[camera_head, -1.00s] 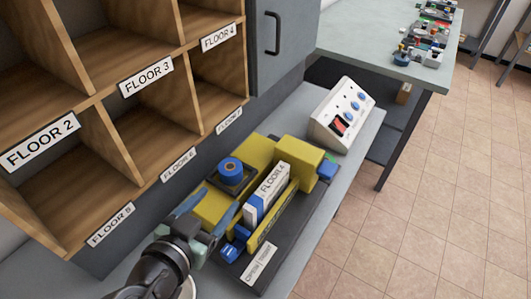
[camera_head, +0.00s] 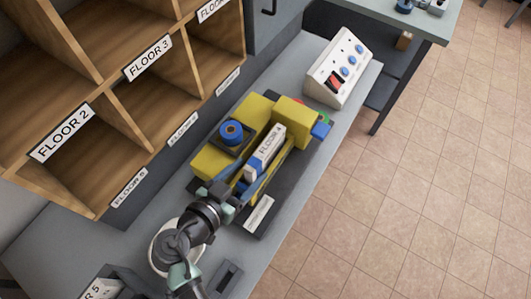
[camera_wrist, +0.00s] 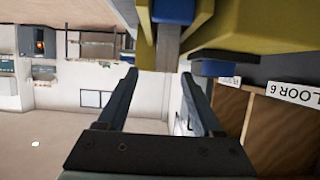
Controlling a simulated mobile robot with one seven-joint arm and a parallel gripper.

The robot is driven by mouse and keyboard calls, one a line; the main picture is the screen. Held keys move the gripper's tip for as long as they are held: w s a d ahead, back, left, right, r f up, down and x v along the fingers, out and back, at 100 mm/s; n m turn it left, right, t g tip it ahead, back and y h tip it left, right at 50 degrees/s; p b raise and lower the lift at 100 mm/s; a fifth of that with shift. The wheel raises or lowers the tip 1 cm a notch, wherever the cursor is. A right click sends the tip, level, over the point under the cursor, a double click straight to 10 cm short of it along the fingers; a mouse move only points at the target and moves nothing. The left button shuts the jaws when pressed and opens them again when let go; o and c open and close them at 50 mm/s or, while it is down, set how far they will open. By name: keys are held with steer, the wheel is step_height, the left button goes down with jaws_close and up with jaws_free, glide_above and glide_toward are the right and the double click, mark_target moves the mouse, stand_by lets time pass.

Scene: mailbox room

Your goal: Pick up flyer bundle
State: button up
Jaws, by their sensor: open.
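The flyer bundle looks to be the white upright block labelled FLOOR 4 (camera_head: 264,152), with a blue band. It stands in a slot of a yellow and dark machine (camera_head: 221,157) on the grey counter. My gripper (camera_head: 246,184) is at the near end of the bundle, with its fingers apart and nothing clearly held. In the wrist view, the open fingers (camera_wrist: 159,78) point toward a grey block with a blue part (camera_wrist: 168,42), probably the bundle's end. It lies between the finger lines, just beyond the tips. Contact cannot be told.
Wooden pigeonholes with floor labels (camera_head: 148,59) stand at the left behind the counter. A blue roll (camera_head: 231,131) sits on the machine beside the bundle. A white control box (camera_head: 338,68) stands farther along the counter (camera_head: 308,52). Open tiled floor (camera_head: 420,180) lies to the right.

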mark_target(256, 162)
steer(key=shift+a+f+p+x, duration=0.1)
steer(key=shift+p+x, duration=0.05)
steer(key=shift+x, duration=0.75)
steer(key=shift+a+f+p+x, duration=0.1)
steer(key=shift+p+x, duration=0.1)
steer(key=shift+x, duration=0.65)
steer(key=shift+a+f+p+x, duration=0.1)
steer(key=shift+a+p+x, duration=0.05)
steer(key=shift+x, duration=0.75)
jaws_close()
steer(key=shift+w, duration=0.1)
